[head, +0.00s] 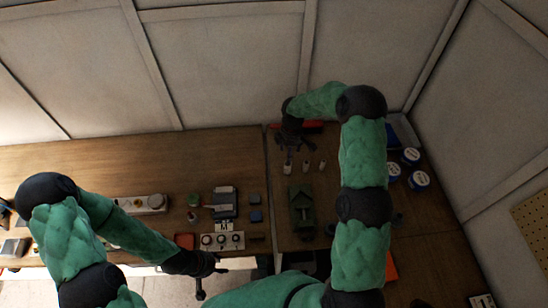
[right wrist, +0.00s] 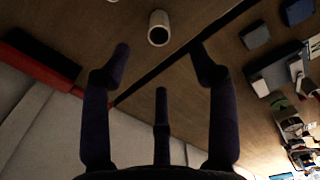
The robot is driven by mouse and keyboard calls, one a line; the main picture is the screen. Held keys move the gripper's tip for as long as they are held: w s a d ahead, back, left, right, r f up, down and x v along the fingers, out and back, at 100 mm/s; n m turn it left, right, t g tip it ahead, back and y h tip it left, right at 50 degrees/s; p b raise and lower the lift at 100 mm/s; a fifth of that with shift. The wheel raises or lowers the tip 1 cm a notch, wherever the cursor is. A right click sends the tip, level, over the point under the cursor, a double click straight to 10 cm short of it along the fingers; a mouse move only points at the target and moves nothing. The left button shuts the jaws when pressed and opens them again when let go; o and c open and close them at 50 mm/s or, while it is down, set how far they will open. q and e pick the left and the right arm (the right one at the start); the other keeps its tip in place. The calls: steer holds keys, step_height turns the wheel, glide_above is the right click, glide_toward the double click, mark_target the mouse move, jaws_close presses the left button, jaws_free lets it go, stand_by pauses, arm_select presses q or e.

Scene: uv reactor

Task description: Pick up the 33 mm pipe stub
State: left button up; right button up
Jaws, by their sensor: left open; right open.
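Several small pale pipe stubs stand in a row on the right bench, among them a left one (head: 288,168), a middle one (head: 305,166) and a right one (head: 321,165). I cannot tell from their size which is the 33 mm stub. My right gripper (head: 290,150) is open above the bench, close to the left stub. In the right wrist view, one hollow pale pipe stub (right wrist: 158,28) lies just beyond the spread fingers of the right gripper (right wrist: 161,54), with nothing between them. My left gripper (head: 211,281) is open and empty at the left bench's front edge.
A green machine (head: 302,208) stands in front of the stubs. A red item (head: 312,127) lies behind them by the wall. Blue-lidded tubs (head: 410,155) stand to the right. A grey-blue device (head: 223,204) and a socket plate (head: 222,241) sit on the left bench.

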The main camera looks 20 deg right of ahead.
mark_target(288, 165)
steer(key=shift+w+a+f, duration=0.1)
steer(key=shift+w+a, duration=0.2)
steer(key=shift+w, duration=0.05)
steer(key=shift+a+f, duration=0.1)
steer(key=shift+f, duration=0.15)
step_height(288, 165, down, 5)
steer(key=shift+r+p, duration=0.1)
steer(key=shift+p, duration=0.35)
steer(key=shift+s+f+p, duration=0.1)
steer(key=shift+f+p, duration=0.25)
steer(key=shift+f, duration=0.45)
steer(key=shift+d+f+p, duration=0.2)
steer(key=shift+f+p, duration=0.05)
steer(key=shift+f, duration=0.7)
steer(key=shift+d+f+p, duration=0.15)
steer(key=shift+f+p, duration=0.1)
steer(key=shift+f, duration=0.7)
steer(key=shift+c, duration=0.3)
steer(key=c, duration=1)
